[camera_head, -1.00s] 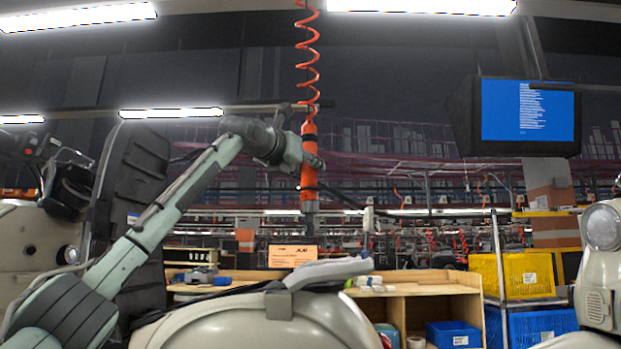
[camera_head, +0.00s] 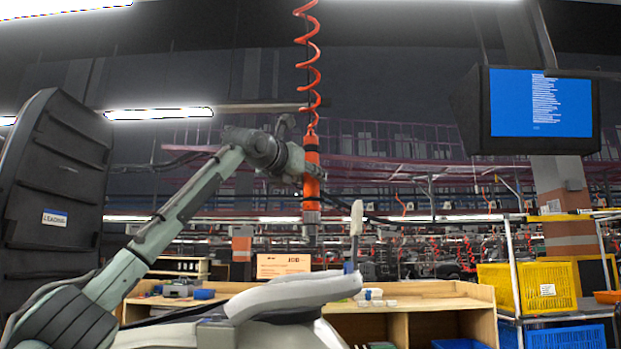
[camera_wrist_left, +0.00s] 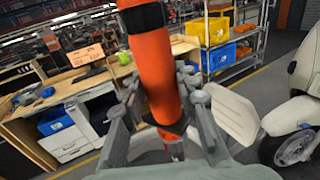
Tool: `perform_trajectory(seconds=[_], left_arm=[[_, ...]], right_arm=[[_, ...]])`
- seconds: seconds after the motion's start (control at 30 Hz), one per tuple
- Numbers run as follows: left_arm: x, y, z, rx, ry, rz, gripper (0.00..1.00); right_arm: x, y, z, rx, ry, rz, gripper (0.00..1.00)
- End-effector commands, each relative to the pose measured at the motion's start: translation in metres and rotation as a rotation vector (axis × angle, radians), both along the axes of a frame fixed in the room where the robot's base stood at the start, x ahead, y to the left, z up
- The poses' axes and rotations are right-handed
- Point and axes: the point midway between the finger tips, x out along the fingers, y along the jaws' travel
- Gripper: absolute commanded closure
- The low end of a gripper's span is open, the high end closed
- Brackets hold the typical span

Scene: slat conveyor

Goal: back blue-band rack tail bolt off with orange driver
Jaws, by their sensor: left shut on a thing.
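The orange driver (camera_head: 312,187) hangs upright from a coiled orange hose in the head view. My left gripper (camera_head: 300,165) is shut around its body. The left wrist view shows the orange barrel (camera_wrist_left: 155,65) between the fingers, with its lower end pointing down. A pale grey scooter rack (camera_head: 295,297) sits below the driver at the bottom of the head view, with a clear gap between them. A small upright part with a bluish lower section (camera_head: 350,267) stands at its right end. I cannot make out a bolt. My right gripper is not in view.
A wooden bench (camera_head: 440,297) stands behind the scooter. A yellow crate (camera_head: 525,288) sits on a rack at the right. A black panel (camera_head: 58,190) stands at the left. The wrist view shows a scooter wheel (camera_wrist_left: 292,148) at the right.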

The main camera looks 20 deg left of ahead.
Motion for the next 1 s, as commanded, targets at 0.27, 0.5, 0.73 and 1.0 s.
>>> perform_trajectory(seconds=[0.27, 0.5, 0.73, 1.0], left_arm=[[0.001, 0.002, -0.022, 0.001, 0.003, 0.003, 1.00], [0.001, 0.002, -0.045, 0.000, 0.003, 0.002, 1.00], [0.001, 0.002, -0.067, -0.001, 0.004, 0.003, 1.00], [0.001, 0.002, -0.086, -0.001, 0.003, 0.003, 1.00]], right_arm=[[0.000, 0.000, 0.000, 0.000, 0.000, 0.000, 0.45], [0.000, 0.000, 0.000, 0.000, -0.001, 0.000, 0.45], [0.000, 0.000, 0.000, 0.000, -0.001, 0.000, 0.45], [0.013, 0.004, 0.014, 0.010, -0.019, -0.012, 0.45]])
